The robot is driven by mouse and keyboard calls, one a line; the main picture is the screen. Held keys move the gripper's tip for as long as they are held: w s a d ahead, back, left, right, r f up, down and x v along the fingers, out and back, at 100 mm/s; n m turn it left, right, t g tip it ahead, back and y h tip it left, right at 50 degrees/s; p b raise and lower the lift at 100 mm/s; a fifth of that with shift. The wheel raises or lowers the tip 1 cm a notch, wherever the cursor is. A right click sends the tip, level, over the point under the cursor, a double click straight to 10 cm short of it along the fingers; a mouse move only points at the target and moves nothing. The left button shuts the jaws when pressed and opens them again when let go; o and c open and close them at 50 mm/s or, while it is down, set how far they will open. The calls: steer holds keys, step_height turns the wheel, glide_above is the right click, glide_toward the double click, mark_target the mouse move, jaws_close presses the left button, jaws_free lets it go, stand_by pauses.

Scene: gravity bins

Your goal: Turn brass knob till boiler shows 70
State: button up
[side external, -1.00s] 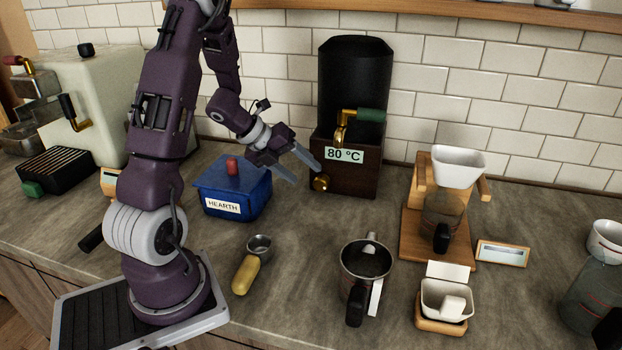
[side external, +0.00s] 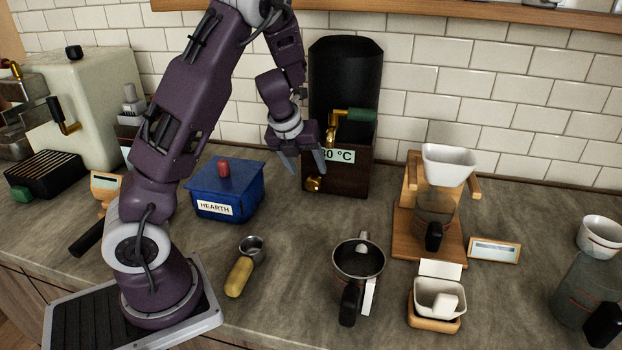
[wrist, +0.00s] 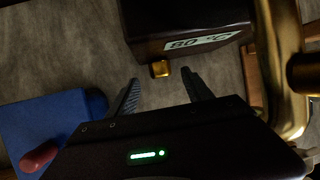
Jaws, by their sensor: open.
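The boiler (side external: 345,75) is a tall black tank on a dark brown base at the back wall. Its display (wrist: 200,42) reads 80 °C in the wrist view; my gripper partly covers the display (side external: 343,157) in the side view. The brass knob (side external: 314,184) sits low on the front left of the base. It also shows in the wrist view (wrist: 160,69), just beyond and between my fingertips. My gripper (side external: 307,172) points down just above the knob, open and empty. The fingers (wrist: 161,77) stand apart on either side of it, with no contact visible.
A brass tap with a green handle (side external: 360,115) juts from the boiler, close to my wrist. A blue HEARTH box (side external: 235,192) with a red knob stands left.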

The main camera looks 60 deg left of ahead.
mark_target(308, 179)
steer(key=x, duration=0.5)
steer(key=shift+w+f, duration=0.1)
steer(key=shift+f, duration=0.25)
jaws_close()
steer(key=shift+a, duration=0.1)
steer(key=shift+s+a+n+t+h, duration=0.2)
steer(key=shift+n+t+h, duration=0.1)
steer(key=shift+t+h, duration=0.45)
steer(key=shift+s+f+n+t+h, duration=0.15)
steer(key=shift+n+t+h, duration=0.15)
steer(key=shift+t+h, duration=0.85)
